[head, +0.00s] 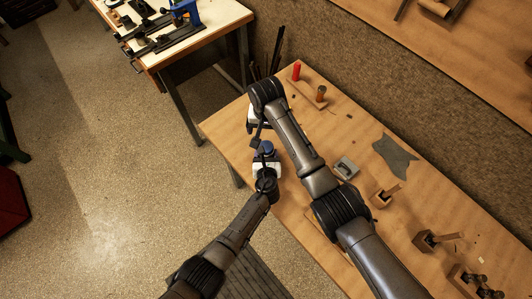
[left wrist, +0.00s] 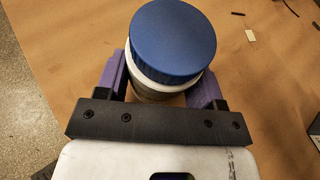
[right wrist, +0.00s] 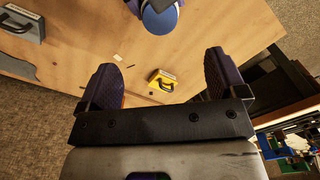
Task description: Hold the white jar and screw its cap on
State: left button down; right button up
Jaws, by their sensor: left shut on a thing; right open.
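The white jar (left wrist: 150,88) stands between the purple fingers of my left gripper (left wrist: 165,85), which is shut on it. Its blue cap (left wrist: 172,42) sits on top of the jar; I cannot tell how tightly. In the head view the cap (head: 267,147) shows just beyond my left gripper (head: 267,157), near the bench's left edge. My right gripper (right wrist: 160,65) is open and empty. In the right wrist view the cap (right wrist: 160,20) is beyond its fingertips, apart from them. In the head view my right gripper (head: 257,137) is close to the cap, partly hidden.
The wooden bench (head: 305,190) carries a grey block (head: 345,168), a grey cloth (head: 395,157), wooden holders (head: 383,195) and a rack with a red handle (head: 296,71). A yellow object (right wrist: 162,80) lies on the bench. A second table (head: 165,55) stands at the back left.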

jog(key=shift+r, duration=0.5)
pick_arm(q)
jog(key=shift+c, duration=0.8)
grip_release()
jog(key=shift+s, duration=0.15)
pick_arm(e)
jog(key=shift+r, duration=0.1)
pick_arm(q)
jog(key=shift+s+r+p, duration=0.25)
jog(key=shift+s+p, duration=0.05)
jog(key=p+v, duration=0.3)
jog(key=v, duration=0.8)
jog(key=shift+s+p, duration=0.15)
jog(key=shift+p, duration=0.15)
jog(key=shift+v, duration=0.8)
pick_arm(e)
jog(key=shift+r, duration=2.05)
